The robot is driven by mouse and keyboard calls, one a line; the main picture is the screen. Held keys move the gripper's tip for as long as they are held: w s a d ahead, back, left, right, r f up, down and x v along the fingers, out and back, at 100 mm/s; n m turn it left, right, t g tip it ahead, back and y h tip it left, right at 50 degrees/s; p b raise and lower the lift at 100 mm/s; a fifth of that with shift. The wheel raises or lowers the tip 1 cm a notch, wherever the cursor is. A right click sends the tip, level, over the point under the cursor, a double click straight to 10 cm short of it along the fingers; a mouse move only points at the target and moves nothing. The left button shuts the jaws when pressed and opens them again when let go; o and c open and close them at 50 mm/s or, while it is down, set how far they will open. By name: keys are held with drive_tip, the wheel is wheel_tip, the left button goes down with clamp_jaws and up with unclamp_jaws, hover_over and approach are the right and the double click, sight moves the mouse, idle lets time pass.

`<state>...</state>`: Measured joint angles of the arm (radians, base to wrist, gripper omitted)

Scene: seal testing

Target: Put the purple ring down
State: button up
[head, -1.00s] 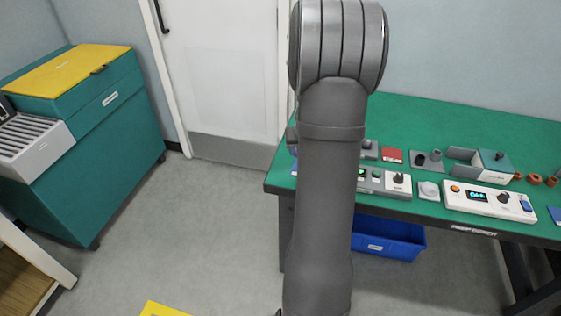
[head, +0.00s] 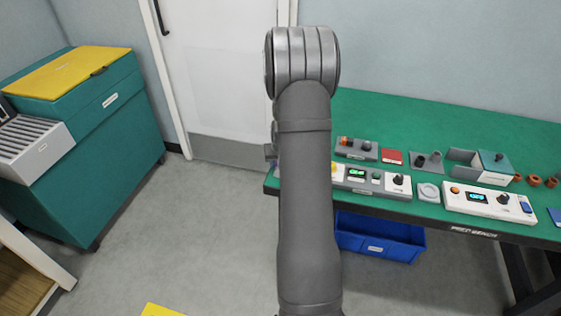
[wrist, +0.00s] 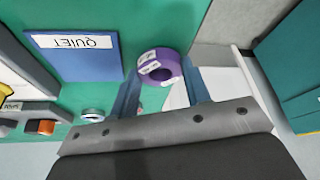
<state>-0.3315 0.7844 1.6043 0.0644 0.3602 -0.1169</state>
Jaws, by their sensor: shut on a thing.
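The purple ring (wrist: 168,57), with white labels on its side, shows in the wrist view between the fingertips of my gripper (wrist: 159,76). My gripper is shut on it. Below the ring in that view is the green bench top (wrist: 133,25); I cannot tell how high above it the ring is. In the head view my own arm hides the gripper and the ring.
A blue plate marked QUIET (wrist: 75,62) and a small teal-and-white round piece (wrist: 93,115) are left of the ring. The head view shows control boxes (head: 373,177) on the bench (head: 420,118) and a blue bin (head: 376,245) below it.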

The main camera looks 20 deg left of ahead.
drive_tip(key=shift+f, duration=0.15)
drive_tip(key=o, duration=1.2)
drive_tip(key=shift+r, duration=0.4)
drive_tip(key=v, duration=1.1)
drive_tip(key=shift+s+r, duration=0.2)
drive_tip(key=shift+r, duration=0.05)
drive_tip(key=shift+f, duration=0.1)
drive_tip(key=x, duration=1.2)
drive_tip(key=shift+d+f, duration=0.1)
drive_tip(key=shift+f, duration=0.15)
drive_tip(key=shift+r, duration=1.1)
